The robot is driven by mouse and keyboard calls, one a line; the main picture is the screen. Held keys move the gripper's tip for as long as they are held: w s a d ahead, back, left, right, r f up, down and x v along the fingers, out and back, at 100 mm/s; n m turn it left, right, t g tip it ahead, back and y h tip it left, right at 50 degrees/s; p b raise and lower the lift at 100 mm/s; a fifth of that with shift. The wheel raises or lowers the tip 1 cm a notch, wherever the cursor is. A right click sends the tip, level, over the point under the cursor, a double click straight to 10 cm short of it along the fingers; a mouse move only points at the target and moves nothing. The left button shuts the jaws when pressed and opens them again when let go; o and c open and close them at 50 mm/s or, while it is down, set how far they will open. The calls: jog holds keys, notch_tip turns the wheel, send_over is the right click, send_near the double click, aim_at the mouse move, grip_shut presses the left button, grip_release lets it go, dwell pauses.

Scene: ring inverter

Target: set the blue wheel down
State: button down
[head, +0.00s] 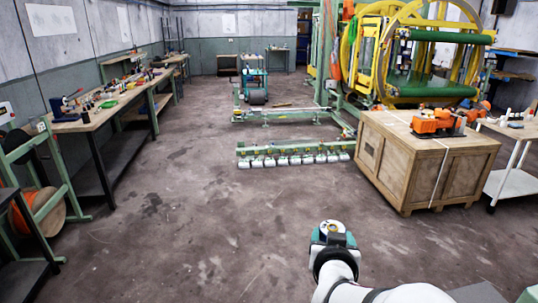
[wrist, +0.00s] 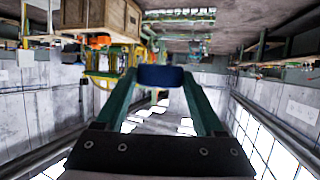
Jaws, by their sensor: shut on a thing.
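The blue wheel (wrist: 161,77) is dark blue and sits between the tips of two green fingers in the wrist view. My gripper (wrist: 160,82) is shut on it, with one finger against each side. In the head view my gripper (head: 333,234) is at the end of my white arm, over open floor at the bottom right of centre. The wheel cannot be made out clearly there, as the wrist hides most of it. The wrist view is upside down, and no surface touches the wheel in it.
A wooden crate (head: 427,160) with an orange machine (head: 437,122) on top stands to the right. A long workbench (head: 95,118) with small items runs along the left wall. A low green rack (head: 293,153) lies ahead. The floor (head: 220,230) between is clear.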

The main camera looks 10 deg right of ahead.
jog(key=s+d+f+m+g+h, duration=0.2)
jog(key=s+d+f+m, duration=0.1)
jog(key=d, duration=0.3)
jog(key=s+d+f+m+g+h, duration=0.2)
jog(key=d+f+h, duration=0.1)
jog(key=d, duration=0.4)
jog(key=s+d+f+m+g+h, duration=0.2)
jog(key=s+d+f+m, duration=0.1)
jog(key=d, duration=0.3)
jog(key=s+d+f+m+g+h, duration=0.1)
jog(key=s+d+f+m+g, duration=0.1)
jog(key=s, duration=0.4)
jog(key=s+d+f+m+g+h, duration=0.1)
jog(key=s+d+f+m+g, duration=0.2)
jog(key=s+d, duration=0.3)
jog(key=shift+s+d+f+m+g, duration=0.25)
jog(key=shift+s+m+g, duration=0.2)
jog(key=shift+g, duration=0.35)
notch_tip(320, 180, down, 10)
jog(key=shift+w+r, duration=0.1)
jog(key=shift+r, duration=0.05)
jog(key=shift+f, duration=0.2)
grip_release()
